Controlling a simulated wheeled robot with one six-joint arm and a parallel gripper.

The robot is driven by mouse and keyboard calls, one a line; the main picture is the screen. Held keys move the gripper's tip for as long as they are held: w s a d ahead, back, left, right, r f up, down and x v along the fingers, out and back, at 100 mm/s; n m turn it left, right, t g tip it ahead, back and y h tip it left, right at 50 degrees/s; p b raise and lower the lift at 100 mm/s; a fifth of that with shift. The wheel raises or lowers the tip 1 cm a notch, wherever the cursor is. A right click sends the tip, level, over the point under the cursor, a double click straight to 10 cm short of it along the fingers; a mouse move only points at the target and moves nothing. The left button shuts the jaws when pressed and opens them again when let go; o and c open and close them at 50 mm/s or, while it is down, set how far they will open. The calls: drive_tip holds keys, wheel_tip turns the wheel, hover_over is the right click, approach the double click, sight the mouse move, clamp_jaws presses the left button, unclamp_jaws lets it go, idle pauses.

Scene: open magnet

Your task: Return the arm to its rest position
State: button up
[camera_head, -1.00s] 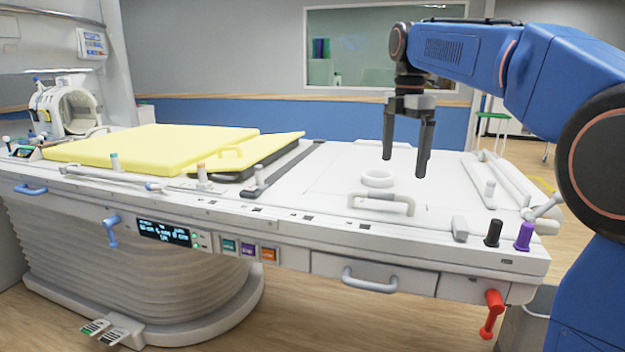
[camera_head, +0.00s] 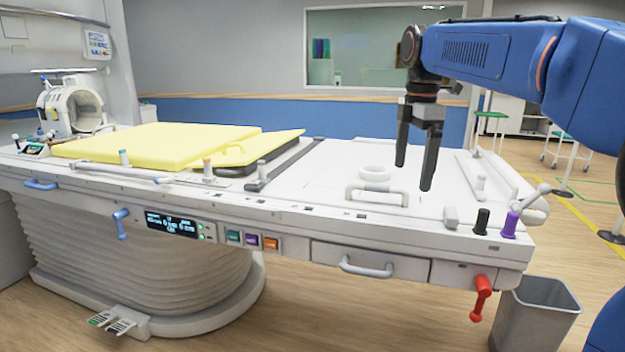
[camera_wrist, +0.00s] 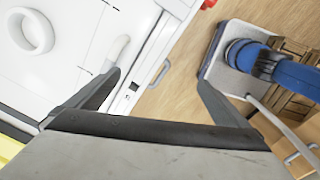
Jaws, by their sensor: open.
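My gripper (camera_head: 413,178) is open and empty, with its two dark fingers pointing down above the right part of the white patient table (camera_head: 330,160). In the wrist view, my gripper (camera_wrist: 160,92) shows both fingers spread apart with nothing between them. My blue arm reaches in from the right side of the head view. A white ring (camera_head: 376,172) lies on the table to the left of the fingers; it also shows at the upper left of the wrist view (camera_wrist: 30,32).
A white handle (camera_head: 377,195) stands on the table top below the ring. Black (camera_head: 482,221) and purple (camera_head: 510,224) knobs rise at the right front corner. A red lever (camera_head: 481,296) hangs below, and a grey bin (camera_head: 535,315) stands on the floor nearby. Yellow pads (camera_head: 160,146) cover the left part.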

drive_tip(key=s+d+f+m+t, duration=0.2)
drive_tip(key=s+d+f+m, duration=0.1)
drive_tip(key=s+f+m, duration=0.6)
drive_tip(key=s+d+f+m+t, duration=0.2)
drive_tip(key=s+f+m, duration=0.8)
drive_tip(key=s+f, duration=0.7)
drive_tip(key=s+d, duration=0.1)
drive_tip(key=s, duration=0.3)
drive_tip(key=shift+f, duration=0.15)
